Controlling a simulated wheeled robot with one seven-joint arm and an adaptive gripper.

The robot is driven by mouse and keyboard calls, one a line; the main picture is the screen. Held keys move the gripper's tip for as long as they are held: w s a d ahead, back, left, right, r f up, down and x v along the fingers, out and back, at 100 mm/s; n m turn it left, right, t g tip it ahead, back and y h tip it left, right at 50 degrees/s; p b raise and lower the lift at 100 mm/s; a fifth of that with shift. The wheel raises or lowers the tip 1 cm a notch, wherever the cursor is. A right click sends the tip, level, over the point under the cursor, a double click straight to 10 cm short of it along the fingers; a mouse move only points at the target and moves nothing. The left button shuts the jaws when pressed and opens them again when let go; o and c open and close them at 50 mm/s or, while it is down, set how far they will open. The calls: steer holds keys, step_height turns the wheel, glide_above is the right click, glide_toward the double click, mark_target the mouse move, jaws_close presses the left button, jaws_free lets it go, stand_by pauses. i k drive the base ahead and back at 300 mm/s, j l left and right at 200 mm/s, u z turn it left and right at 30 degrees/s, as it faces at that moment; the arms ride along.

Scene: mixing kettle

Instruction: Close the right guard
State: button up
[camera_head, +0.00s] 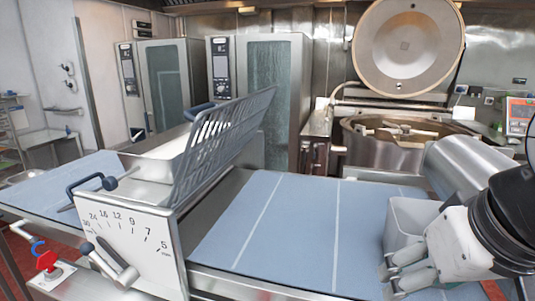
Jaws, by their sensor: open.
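The right guard (226,138) is a grey slatted grille on the dough sheeter. It is raised and tilted, standing steeply above the left end of the right blue belt (285,225). The sheeter's white dial panel (130,240) with numbers and a lever is in front of it. My gripper (389,281) is low at the right, over or beside the front part of the right belt. It is open, and I see nothing between its fingers. It is well apart from the guard, to its right. The guard's lower edge is partly hidden by the sheeter housing.
A pale grey box-like part (408,222) is right behind my gripper. A large mixing kettle (390,157) with a raised round lid (408,45) stands behind the belt. Ovens (275,85) stand at the back. The middle of the right belt is clear.

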mark_target(203, 110)
steer(key=i+j+z, duration=0.25)
steer(key=j, duration=1.05)
steer(key=k+j+z, duration=0.1)
steer(key=j+z, duration=0.2)
steer(key=j, duration=1.7)
steer(key=l, duration=0.75)
